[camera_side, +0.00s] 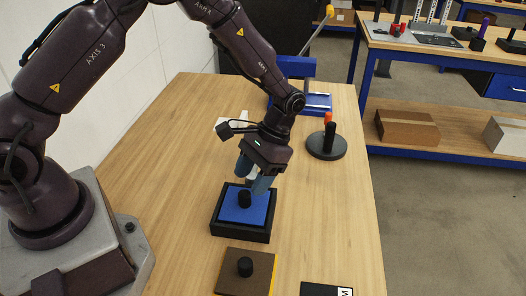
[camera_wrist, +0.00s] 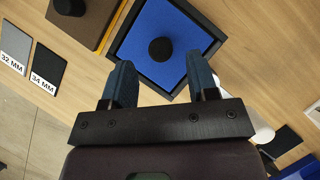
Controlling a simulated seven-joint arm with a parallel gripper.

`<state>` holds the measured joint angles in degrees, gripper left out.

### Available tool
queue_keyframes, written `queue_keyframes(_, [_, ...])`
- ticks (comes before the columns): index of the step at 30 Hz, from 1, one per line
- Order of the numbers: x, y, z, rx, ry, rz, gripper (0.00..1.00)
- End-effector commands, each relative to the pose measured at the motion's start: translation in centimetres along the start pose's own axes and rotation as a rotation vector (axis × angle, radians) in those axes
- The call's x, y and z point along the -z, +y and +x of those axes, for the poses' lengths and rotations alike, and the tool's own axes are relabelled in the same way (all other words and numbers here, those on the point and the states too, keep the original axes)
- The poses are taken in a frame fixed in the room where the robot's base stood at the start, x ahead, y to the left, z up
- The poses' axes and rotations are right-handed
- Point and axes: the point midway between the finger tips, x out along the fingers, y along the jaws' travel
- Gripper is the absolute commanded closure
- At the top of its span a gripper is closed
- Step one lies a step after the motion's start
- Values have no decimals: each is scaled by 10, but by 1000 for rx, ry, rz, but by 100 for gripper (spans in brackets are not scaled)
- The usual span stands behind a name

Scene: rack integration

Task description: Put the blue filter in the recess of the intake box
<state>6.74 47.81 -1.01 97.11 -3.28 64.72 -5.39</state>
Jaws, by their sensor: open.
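The blue filter (camera_side: 258,215) is a flat blue square with a black round knob (camera_side: 244,199) standing on it. It lies inside the rim of a black square box (camera_side: 240,234), which I take for the intake box, on the wooden table. In the wrist view the blue filter (camera_wrist: 190,37) shows a dark rim (camera_wrist: 212,50) around it; I cannot tell how deep it sits. My gripper (camera_side: 254,180) is open and empty, just above the filter. In the wrist view my gripper (camera_wrist: 160,68) has its fingers apart, with the knob just beyond and between the fingertips, not held.
A brown square panel with a black knob (camera_side: 245,267) lies at the front. A dark card (camera_side: 325,289) lies to its right; the wrist view shows two cards marked 32 MM (camera_wrist: 15,45) and 34 MM (camera_wrist: 47,70). A round black stand (camera_side: 327,146) is behind right.

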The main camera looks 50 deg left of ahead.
Motion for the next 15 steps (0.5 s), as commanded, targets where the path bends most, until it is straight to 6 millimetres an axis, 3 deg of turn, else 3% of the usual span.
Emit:
queue_keyframes(6, [1, 0, -48, 0, 5, -1, 46])
queue_keyframes(15, [0, 0, -76, 0, 1, -1, 46])
